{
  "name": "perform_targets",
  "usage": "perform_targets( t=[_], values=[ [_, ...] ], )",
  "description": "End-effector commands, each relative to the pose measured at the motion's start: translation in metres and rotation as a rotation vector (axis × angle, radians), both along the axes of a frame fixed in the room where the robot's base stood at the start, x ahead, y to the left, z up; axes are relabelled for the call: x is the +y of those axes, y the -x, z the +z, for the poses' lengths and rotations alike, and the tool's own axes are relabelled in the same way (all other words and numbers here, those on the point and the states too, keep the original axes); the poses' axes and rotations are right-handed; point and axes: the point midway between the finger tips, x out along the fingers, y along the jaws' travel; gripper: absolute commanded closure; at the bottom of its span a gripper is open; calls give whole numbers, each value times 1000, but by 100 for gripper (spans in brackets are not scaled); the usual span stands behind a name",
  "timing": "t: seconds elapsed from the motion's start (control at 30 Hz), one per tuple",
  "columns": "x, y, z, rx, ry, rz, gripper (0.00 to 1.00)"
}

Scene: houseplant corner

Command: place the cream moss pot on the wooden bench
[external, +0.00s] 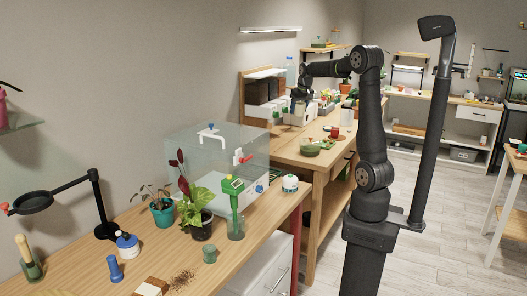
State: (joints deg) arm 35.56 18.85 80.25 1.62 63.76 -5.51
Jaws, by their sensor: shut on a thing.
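My gripper (296,105) is far off at the back of the farther wooden bench (289,152), pointing down among white boxes. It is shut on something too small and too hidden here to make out. I cannot pick out the cream moss pot with certainty. A pale cylinder (347,116) stands on the right side of that bench. A nearer wooden bench (262,238) runs along the front left.
On the farther bench are a green bowl (310,150), a red pot (336,132) and white boxes (299,117). The nearer bench carries a clear case (215,150), a white-and-green jar (290,183), a leafy plant (196,212) and a magnifier arm (72,190).

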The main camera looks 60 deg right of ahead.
Motion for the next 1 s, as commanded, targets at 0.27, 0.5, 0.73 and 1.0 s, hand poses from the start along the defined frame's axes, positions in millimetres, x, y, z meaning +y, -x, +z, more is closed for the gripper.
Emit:
perform_targets(
  t=[0.27,0.5,0.73,1.0],
  values=[
    [-37,47,-13,-1,0,-157,65],
    [-41,50,31,-5,3,-170,65],
    [-40,50,86,-4,2,-167,65],
    [-12,12,97,1,0,-101,65]
  ],
)
